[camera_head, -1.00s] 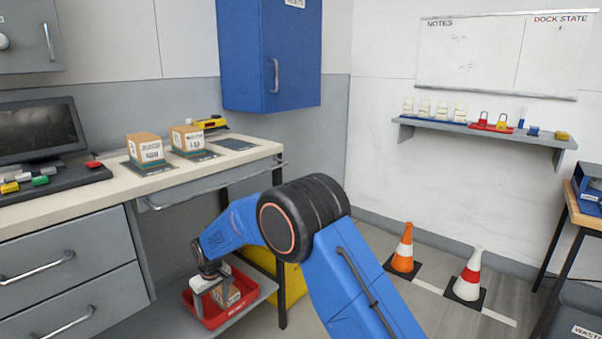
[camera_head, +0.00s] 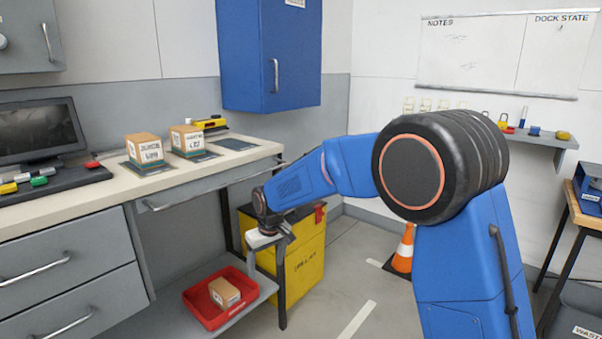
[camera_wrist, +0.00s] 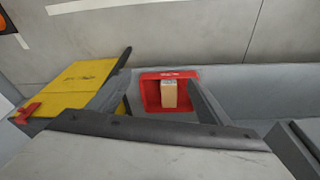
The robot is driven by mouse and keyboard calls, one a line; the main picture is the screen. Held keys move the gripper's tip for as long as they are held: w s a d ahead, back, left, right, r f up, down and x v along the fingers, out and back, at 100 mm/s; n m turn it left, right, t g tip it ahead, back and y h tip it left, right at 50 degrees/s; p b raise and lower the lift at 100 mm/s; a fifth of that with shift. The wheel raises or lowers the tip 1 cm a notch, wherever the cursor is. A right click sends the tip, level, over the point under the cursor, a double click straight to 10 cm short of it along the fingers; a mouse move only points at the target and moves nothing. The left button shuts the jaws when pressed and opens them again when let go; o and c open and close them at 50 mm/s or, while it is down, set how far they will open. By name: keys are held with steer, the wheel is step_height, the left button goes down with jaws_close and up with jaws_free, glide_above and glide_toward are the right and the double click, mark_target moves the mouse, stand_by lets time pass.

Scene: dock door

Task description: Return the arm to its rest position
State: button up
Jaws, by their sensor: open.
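My gripper (camera_head: 268,247) is open and empty, in front of the yellow bin and above and to the right of the red tray. My blue arm reaches in from the right of the head view, bent at a large black joint. A small cardboard box (camera_head: 224,292) lies in the red tray (camera_head: 203,310) on the low shelf under the bench. The wrist view also shows the box (camera_wrist: 169,94) in the tray (camera_wrist: 151,99), some way off from the gripper.
The bench (camera_head: 75,206) carries two boxes on dark pads, a monitor and small items. A yellow bin (camera_head: 306,262) stands by the bench leg. A blue cabinet (camera_head: 245,50) hangs above. An orange cone (camera_head: 404,252) is partly hidden behind my arm. Floor shows between bin and arm.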

steer(key=s+d+r+m, duration=0.1)
steer(key=s+d+r, duration=0.4)
steer(key=d, duration=0.4)
steer(key=s+d+r+m+t, duration=0.1)
steer(key=s+d+r, duration=0.35)
steer(key=d, duration=0.35)
steer(key=s+d+r+m, duration=0.2)
steer(key=s+d+r, duration=0.3)
steer(key=d, duration=0.4)
steer(key=s+d+f+m, duration=0.1)
steer(key=s+d, duration=0.3)
steer(key=s, duration=0.4)
steer(key=s+d+f+m+t+h, duration=0.1)
steer(key=s+d, duration=0.4)
steer(key=s, duration=0.3)
steer(key=s+d+f+m, duration=0.1)
steer(key=s+d, duration=0.4)
steer(key=s, duration=0.3)
steer(key=shift+s+f+t, duration=0.15)
steer(key=shift+f+t, duration=0.1)
steer(key=shift+t, duration=0.15)
